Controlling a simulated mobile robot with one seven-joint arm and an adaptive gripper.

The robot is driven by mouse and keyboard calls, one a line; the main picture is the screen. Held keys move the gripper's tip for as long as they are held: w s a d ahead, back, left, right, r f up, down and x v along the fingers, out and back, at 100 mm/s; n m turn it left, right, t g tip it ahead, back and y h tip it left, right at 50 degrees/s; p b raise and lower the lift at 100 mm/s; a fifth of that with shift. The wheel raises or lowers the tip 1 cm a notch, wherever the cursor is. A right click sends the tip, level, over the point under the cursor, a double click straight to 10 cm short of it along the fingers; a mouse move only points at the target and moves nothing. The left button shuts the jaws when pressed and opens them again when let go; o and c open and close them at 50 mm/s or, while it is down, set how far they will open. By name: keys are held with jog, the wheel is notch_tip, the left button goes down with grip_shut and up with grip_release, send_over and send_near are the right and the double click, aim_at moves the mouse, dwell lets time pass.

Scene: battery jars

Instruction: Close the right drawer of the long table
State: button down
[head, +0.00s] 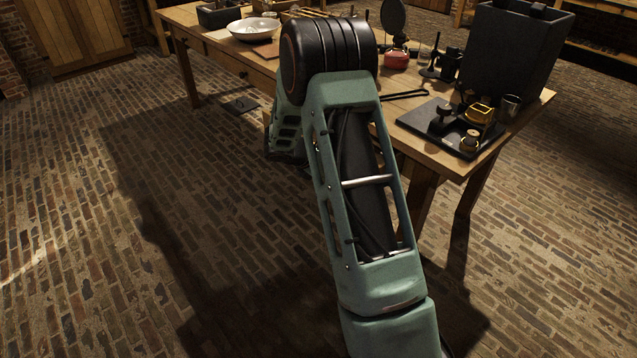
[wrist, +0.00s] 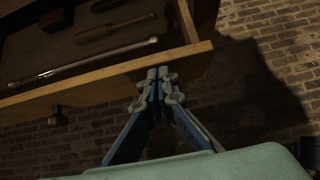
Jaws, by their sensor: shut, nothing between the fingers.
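The long wooden table (head: 543,98) stands across the upper part of the head view. An open drawer (wrist: 100,84) shows in the wrist view, with its light wooden front edge crossing the picture and a dark knob (wrist: 57,116) on its outer face. Several long-handled tools (wrist: 85,62) lie inside it. My gripper (wrist: 160,74) is shut and empty, with its fingertips at the drawer's front edge near one end. I cannot tell whether they touch it. In the head view my arm hides the gripper and most of this drawer.
On the table stand a white bowl (head: 253,29), a dark tray (head: 451,128) with small items, a red-based object (head: 397,59) and a large dark box (head: 515,50). A table leg (head: 418,200) stands right of my arm.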

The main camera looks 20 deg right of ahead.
jog(key=w+d+p, duration=0.1)
jog(key=d, duration=0.3)
jog(key=w+d+p, duration=0.1)
jog(key=w+d, duration=0.1)
jog(key=d, duration=0.3)
jog(key=w+d, duration=0.1)
jog(key=d, duration=0.4)
jog(key=shift+w+p, duration=0.25)
jog(key=shift+p, duration=0.15)
jog(key=shift+a, duration=0.15)
